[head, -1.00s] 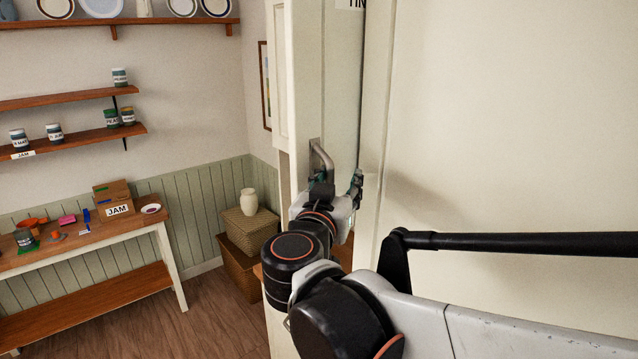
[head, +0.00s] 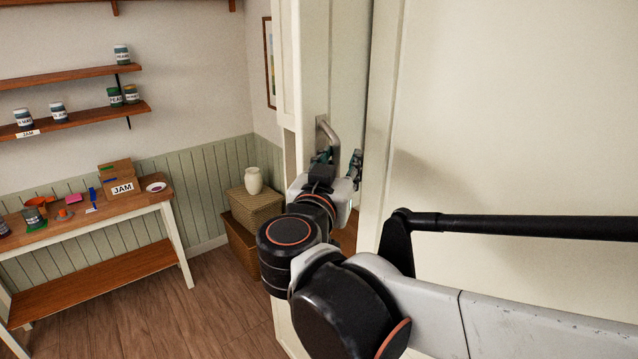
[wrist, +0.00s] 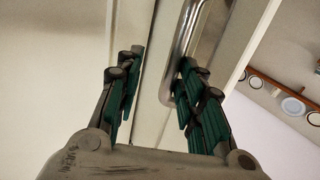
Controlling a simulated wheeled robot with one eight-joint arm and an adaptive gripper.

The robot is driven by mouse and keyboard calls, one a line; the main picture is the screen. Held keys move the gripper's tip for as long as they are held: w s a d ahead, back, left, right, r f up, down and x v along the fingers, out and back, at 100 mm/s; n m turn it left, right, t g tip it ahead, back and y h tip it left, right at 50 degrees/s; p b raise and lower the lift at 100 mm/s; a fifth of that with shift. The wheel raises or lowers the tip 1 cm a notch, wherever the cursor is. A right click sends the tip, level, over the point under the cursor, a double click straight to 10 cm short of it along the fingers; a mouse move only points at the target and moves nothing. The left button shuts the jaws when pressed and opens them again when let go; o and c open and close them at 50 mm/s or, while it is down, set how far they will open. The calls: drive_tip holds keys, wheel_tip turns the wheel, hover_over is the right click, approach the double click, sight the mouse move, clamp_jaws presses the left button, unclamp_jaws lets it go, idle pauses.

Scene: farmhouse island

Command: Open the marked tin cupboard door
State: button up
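The pale cream cupboard door (head: 347,70) stands upright at the centre of the head view. Its metal bar handle (head: 328,135) is at my gripper (head: 338,157). In the wrist view my gripper (wrist: 160,68) is open, its two green-padded fingers apart. The handle (wrist: 178,50) shows there beside the inner side of the right finger, and the left finger is clear of it. I cannot tell whether the right finger touches the handle. Part of the handle is hidden behind that finger, and no door label shows now.
A large cream panel (head: 520,120) fills the right of the head view, close to my arm. A wooden table (head: 95,235) with a JAM box (head: 122,187) stands at the left. Wicker boxes (head: 252,208) with a white vase (head: 253,181) sit in the corner. Floor (head: 190,310) between is free.

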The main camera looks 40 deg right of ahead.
drive_tip(key=v, duration=1)
idle(0.6)
wheel_tip(320, 180, down, 31)
drive_tip(key=n+g+y+b, duration=0.4)
drive_tip(key=n+y+b, duration=0.25)
drive_tip(key=b, duration=1.05)
drive_tip(key=a+f+n+y+b, duration=0.2)
drive_tip(key=a+f+y+b, duration=0.2)
drive_tip(key=f+b, duration=0.5)
drive_tip(key=a+f+n+y+b, duration=0.2)
drive_tip(key=a+f+y+b, duration=0.2)
drive_tip(key=f+b, duration=0.5)
wheel_tip(320, 180, down, 5)
drive_tip(key=w+a, duration=0.1)
drive_tip(key=a, duration=0.1)
drive_tip(key=shift+a+t+b, duration=0.25)
drive_tip(key=shift+t+b, duration=0.05)
drive_tip(key=shift+b, duration=0.05)
